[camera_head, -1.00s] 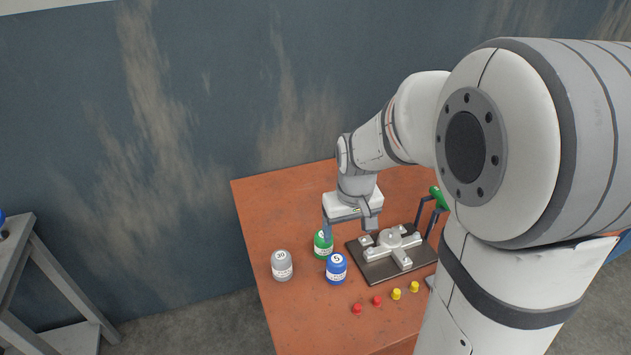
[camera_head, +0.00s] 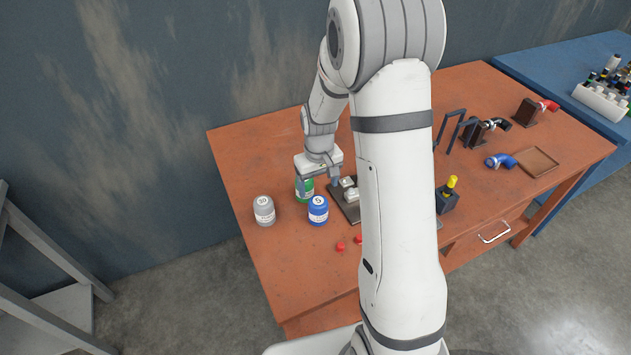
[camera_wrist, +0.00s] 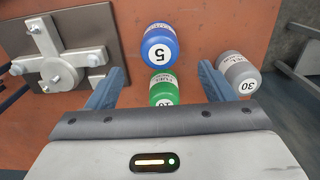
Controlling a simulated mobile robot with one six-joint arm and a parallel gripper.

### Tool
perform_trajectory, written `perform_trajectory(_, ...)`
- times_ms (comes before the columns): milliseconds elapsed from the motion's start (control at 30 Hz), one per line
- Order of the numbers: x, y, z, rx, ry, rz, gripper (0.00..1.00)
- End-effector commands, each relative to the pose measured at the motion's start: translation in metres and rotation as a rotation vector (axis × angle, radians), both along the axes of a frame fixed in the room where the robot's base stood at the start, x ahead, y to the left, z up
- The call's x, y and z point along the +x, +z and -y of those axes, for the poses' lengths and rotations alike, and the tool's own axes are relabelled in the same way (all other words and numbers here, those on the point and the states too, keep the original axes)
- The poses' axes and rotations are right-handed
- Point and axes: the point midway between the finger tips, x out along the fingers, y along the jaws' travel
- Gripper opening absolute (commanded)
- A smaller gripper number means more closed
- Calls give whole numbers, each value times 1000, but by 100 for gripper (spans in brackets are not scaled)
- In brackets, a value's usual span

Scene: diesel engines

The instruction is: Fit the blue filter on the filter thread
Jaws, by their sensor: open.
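The blue filter (camera_head: 318,211), marked 5, stands upright on the orange-brown table, and it also shows in the wrist view (camera_wrist: 160,48). The green filter (camera_head: 306,190) stands just behind it, and in the wrist view (camera_wrist: 164,92) it lies between my fingers in the picture. My gripper (camera_head: 318,183) is open and empty, above and close to the green filter. A metal cross-shaped fitting (camera_wrist: 62,58) on a dark plate (camera_wrist: 96,20) has several round studs. I cannot tell which part is the filter thread. My arm hides most of the fitting in the head view.
A grey filter (camera_head: 264,212), marked 30, stands left of the blue one. Red caps (camera_head: 341,246) lie in front. A yellow-topped dark block (camera_head: 447,196), a blue elbow (camera_head: 500,161) and a wooden tray (camera_head: 535,162) are to the right. The table's left front is clear.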

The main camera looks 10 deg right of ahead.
Motion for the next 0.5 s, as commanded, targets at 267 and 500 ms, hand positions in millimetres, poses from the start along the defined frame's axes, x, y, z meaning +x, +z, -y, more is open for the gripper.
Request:
perform_trajectory(267,-1,-32,0,0,-1,-2,75)
perform_trajectory(500,0,-57,1,0,-1,-1,75)
